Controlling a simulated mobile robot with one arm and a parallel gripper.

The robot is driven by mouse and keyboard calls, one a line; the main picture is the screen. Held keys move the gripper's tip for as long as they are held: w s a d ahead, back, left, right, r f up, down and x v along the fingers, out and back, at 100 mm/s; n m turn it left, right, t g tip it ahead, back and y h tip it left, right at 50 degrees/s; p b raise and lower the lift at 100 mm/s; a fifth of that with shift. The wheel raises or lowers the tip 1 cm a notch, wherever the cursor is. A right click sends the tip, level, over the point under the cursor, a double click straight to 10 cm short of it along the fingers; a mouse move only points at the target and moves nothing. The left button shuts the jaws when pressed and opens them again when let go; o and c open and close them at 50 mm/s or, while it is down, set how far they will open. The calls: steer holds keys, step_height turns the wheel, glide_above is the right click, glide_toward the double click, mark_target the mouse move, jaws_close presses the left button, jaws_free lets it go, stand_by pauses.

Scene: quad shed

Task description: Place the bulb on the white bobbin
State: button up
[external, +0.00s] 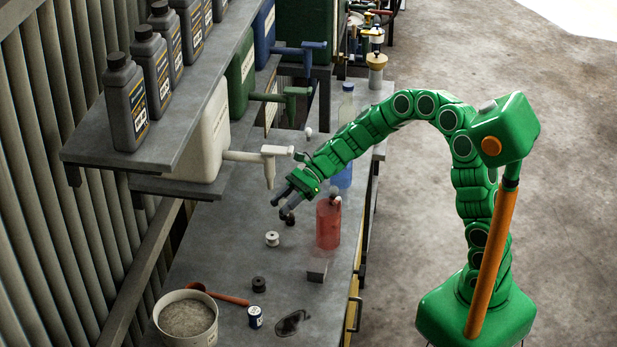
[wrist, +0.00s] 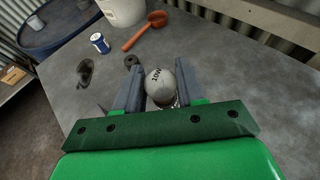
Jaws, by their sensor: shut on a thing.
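My gripper (external: 288,204) reaches over the bench from the right, its fingers pointing down and to the left. In the wrist view my gripper (wrist: 156,88) is shut on the bulb (wrist: 159,82), a pale round thing with dark print, held between the two grey fingers. In the external view the bulb is hard to make out among dark shapes at the fingertips. The white bobbin (external: 272,239) stands on the bench, below and a little left of the fingertips and apart from them. In the wrist view I cannot make out the white bobbin; the bulb and gripper may hide it.
A red bottle (external: 328,224) stands close to the right of my gripper. A white container's tap (external: 268,163) hangs just above left.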

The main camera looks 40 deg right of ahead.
steer(key=shift+w+a+f, duration=0.4)
steer(key=shift+w+f, duration=0.15)
steer(key=shift+f, duration=0.3)
steer(key=shift+w+a+f, duration=0.4)
steer(key=shift+w+f, duration=0.15)
steer(key=shift+f, duration=0.25)
steer(key=shift+w+a+f, duration=0.4)
steer(key=shift+w+f, duration=0.15)
steer(key=shift+f, duration=1.9)
steer(key=shift+f, duration=0.15)
steer(key=o, duration=1)
steer(key=shift+o, duration=0.2)
steer(key=shift+w+r, duration=0.1)
steer(key=shift+r, duration=0.1)
steer(key=v, duration=1.2)
